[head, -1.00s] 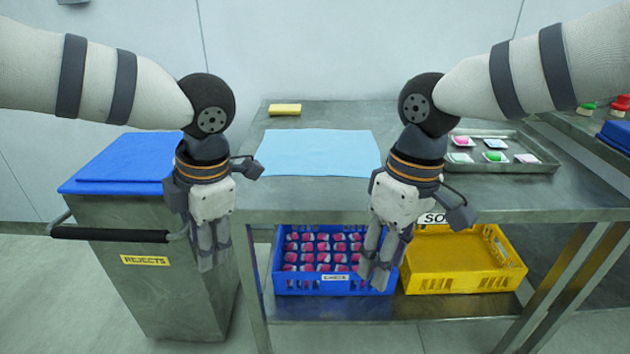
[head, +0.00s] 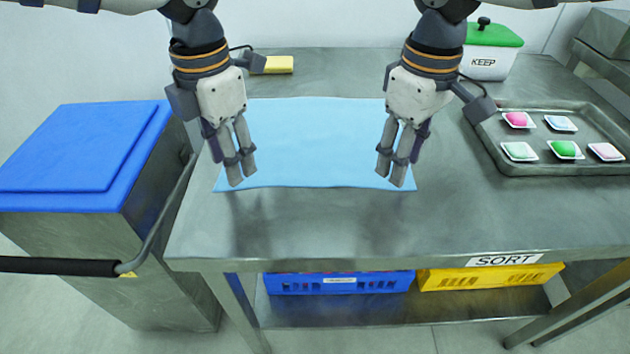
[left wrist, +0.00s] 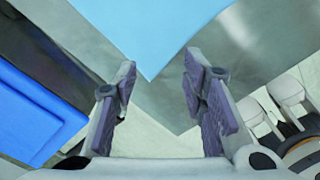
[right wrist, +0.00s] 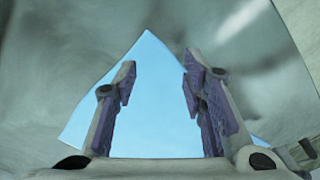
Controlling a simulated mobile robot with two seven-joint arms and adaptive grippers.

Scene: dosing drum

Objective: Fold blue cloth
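The light blue cloth (head: 310,145) lies flat and unfolded on the metal table. My left gripper (head: 241,176) is open and empty, pointing down over the cloth's front left corner. In the left wrist view the cloth (left wrist: 150,30) ends in a corner between the open fingers. My right gripper (head: 391,175) is open and empty over the front right corner area. In the right wrist view a pointed part of the cloth (right wrist: 150,85) shows between and behind the fingers. Whether the fingertips touch the cloth is unclear.
A yellow sponge (head: 278,64) lies behind the cloth. A metal tray (head: 490,150) with small coloured packs and a KEEP box (head: 488,62) are at right. A blue-lidded bin (head: 85,150) stands left. The table (head: 310,225) is bare in front of the cloth.

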